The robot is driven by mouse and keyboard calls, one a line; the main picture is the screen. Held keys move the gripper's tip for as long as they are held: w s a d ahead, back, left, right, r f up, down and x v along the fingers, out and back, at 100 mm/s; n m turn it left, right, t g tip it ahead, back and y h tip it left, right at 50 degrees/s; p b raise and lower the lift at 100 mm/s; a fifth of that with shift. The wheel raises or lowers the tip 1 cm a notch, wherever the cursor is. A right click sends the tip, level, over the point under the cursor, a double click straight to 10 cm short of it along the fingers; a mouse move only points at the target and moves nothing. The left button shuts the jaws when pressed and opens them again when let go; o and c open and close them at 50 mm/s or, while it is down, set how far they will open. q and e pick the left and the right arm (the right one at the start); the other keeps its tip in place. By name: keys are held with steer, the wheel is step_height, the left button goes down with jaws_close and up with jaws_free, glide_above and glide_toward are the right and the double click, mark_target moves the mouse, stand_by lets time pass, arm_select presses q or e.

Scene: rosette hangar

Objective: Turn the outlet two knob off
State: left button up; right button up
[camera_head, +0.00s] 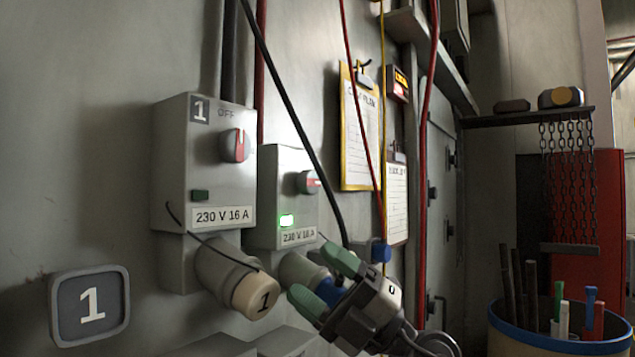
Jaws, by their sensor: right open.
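The outlet two box (266,200) is the grey 230 V 16 A box right of the box marked 1. Its knob (308,183) is grey with a red-and-white pointer that appears to lie sideways, toward the right. Its lamp (287,220) glows green. My right gripper (321,280), with green finger pads, is open below the knob and apart from it. It is in front of the lower socket (292,267) and hides part of it. A blue part shows between the fingers; I cannot tell whether they touch it. My left gripper is not in view.
The outlet one box (173,170) has an upright red pointer on its knob (235,146), a dark lamp and a beige capped socket (257,294). A black cable (291,110) crosses near outlet two. Clipboards (360,130) hang behind. A bin of pens (520,335) stands right.

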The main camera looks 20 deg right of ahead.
step_height(320, 180, up, 5)
steer(key=n+g+h, duration=0.1)
steer(key=n+h, duration=0.2)
steer(key=h, duration=0.1)
steer(key=m+t+h, duration=0.4)
steer(key=h, duration=0.4)
glide_toward(314, 183)
steer(key=shift+n, duration=0.3)
steer(key=p+x, duration=0.4)
steer(key=x, duration=0.4)
steer(key=shift+w+a+r+p, duration=0.15)
steer(key=shift+w+a+p, duration=0.05)
steer(key=shift+p, duration=0.15)
steer(key=shift+w+a, duration=0.15)
steer(key=shift+w, duration=0.15)
steer(key=shift+c, duration=0.3)
steer(key=c, duration=0.9)
steer(key=shift+o, duration=0.2)
